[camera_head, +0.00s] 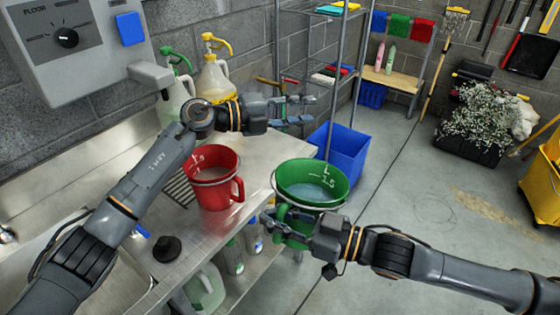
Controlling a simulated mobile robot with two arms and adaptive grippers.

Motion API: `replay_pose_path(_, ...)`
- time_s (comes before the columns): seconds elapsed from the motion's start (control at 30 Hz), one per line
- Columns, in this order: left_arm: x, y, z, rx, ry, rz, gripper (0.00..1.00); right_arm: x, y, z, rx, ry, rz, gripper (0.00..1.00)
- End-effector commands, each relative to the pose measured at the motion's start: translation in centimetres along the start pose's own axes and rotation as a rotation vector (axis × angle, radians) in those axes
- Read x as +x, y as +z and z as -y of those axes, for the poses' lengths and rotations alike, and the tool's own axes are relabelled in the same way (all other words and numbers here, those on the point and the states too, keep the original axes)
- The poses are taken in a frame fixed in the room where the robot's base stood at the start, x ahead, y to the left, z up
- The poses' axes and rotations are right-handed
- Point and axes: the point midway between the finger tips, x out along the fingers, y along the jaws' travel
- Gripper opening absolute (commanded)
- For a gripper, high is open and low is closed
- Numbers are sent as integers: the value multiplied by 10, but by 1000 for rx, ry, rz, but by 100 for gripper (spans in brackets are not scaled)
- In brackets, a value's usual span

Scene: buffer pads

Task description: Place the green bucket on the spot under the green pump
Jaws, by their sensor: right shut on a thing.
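The green bucket (335,178) is a jug with white markings and some liquid inside. It is upright, just beyond the counter's right edge. My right gripper (278,222) is shut on its green handle, on the near side. The green pump (176,62) tops a translucent jug (174,98) at the back of the counter, left of the yellow pump (215,42) on its own jug. My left arm crosses in front, hiding the spot under the green pump. My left gripper (302,109) is open and empty above the counter's back right, its fingers apart.
A red jug (213,200) stands on the metal counter (235,245), close left of the green bucket. A black stopper (166,248) lies near the sink. A blue bin (343,150) stands behind the bucket below wire shelving (336,70). Several bottles sit under the counter.

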Motion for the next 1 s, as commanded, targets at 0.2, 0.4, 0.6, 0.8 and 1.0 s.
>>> replay_pose_path(0.2, 24, -99, -18, 159, 512, -328, 33, 0, -5, 0, -10, -2, -10, 0)
replay_pose_path(0.4, -21, -119, -44, 261, 1041, -378, 33, 1, -5, 0, -10, -2, -10, 0)
replay_pose_path(0.6, -68, -109, -46, 296, 1384, -301, 33, 1, -5, 0, -10, -2, -10, 0)
replay_pose_path(0.8, -82, -107, -50, 289, 1484, -263, 33, 1, -4, 0, -10, -2, -10, 0)
replay_pose_path(1.0, -80, -108, -80, 285, 1483, -267, 33, 1, -5, 0, -10, -2, -10, 0)
